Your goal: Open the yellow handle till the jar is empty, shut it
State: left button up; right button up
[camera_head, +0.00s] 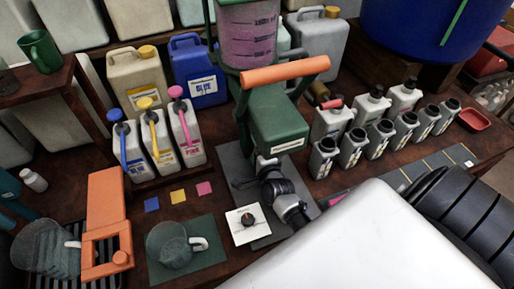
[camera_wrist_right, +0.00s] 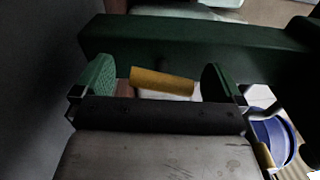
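In the head view a clear graduated jar (camera_head: 248,35) holds pink liquid. It stands on a green stand with a green housing (camera_head: 278,125) and an orange bar (camera_head: 285,70) on top. My right gripper (camera_head: 272,178) is dark and below the housing; its fingertips are hidden there. In the right wrist view its green-padded fingers (camera_wrist_right: 158,82) are wide apart, with the yellow handle (camera_wrist_right: 162,81) seen between them. I cannot tell whether they touch it. A clear beaker (camera_head: 172,246) stands on a green mat left of the stand. My left gripper is not in view.
A white dial plate (camera_head: 247,220) lies beside my right gripper. Bottles with blue, yellow and pink tops (camera_head: 160,135) stand left. Several grey jars (camera_head: 383,132) stand right. An orange device (camera_head: 106,225) and another beaker (camera_head: 45,248) are far left. My white arm covers the lower right.

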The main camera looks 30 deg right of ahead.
jog(key=shift+s, duration=0.1)
jog(key=v, duration=0.6)
jog(key=shift+a+b, duration=0.1)
jog(key=shift+b, duration=0.25)
jog(key=shift+s+a, duration=0.15)
jog(key=shift+s, duration=0.45)
jog(key=shift+r, duration=0.1)
